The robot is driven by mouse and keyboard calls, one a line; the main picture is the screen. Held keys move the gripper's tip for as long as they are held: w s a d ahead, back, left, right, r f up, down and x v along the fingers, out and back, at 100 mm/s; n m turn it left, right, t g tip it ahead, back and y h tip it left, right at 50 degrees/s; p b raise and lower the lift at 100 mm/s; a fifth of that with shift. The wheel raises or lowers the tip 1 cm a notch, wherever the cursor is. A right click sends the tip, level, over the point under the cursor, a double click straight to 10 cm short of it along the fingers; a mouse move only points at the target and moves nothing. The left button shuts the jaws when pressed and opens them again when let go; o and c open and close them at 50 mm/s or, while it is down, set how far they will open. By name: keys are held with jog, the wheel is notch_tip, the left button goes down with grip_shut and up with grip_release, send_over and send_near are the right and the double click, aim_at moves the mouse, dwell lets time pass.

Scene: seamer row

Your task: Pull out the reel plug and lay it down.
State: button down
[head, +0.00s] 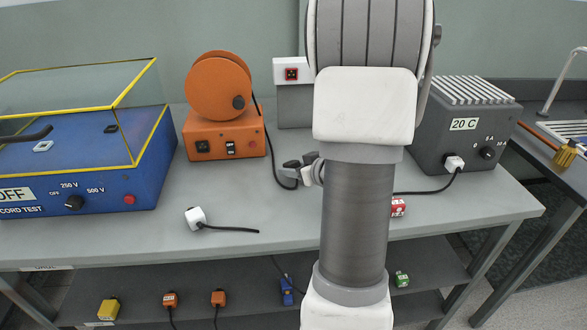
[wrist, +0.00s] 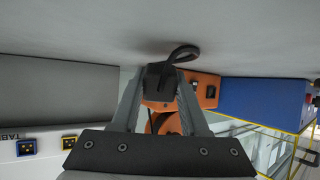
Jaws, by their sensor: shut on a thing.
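The black reel plug (wrist: 158,80) is between the two fingers of my gripper (wrist: 160,72) in the wrist view. Its black cable (wrist: 184,52) loops beyond the fingertips, close to the grey bench top. In the head view my gripper (head: 302,165) is low over the bench, mostly hidden behind my arm. The orange cable reel (head: 220,88) stands to its left, with a black cable running down toward the gripper. The red-framed socket (head: 291,74) on the back box shows no plug in it. Whether the plug touches the bench cannot be told.
A blue tester (head: 100,160) with a yellow-edged cover stands at left. A grey box (head: 470,125) marked 20 C, with a white plug in it, stands at right. A loose white plug (head: 196,216) lies at front left. Bare bench (head: 140,230) lies around it.

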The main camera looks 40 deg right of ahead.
jog(key=shift+f, duration=0.1)
jog(key=shift+c, duration=1.7)
grip_release()
jog(key=p+v, duration=0.6)
jog(key=v, duration=1.1)
jog(key=shift+s, duration=0.2)
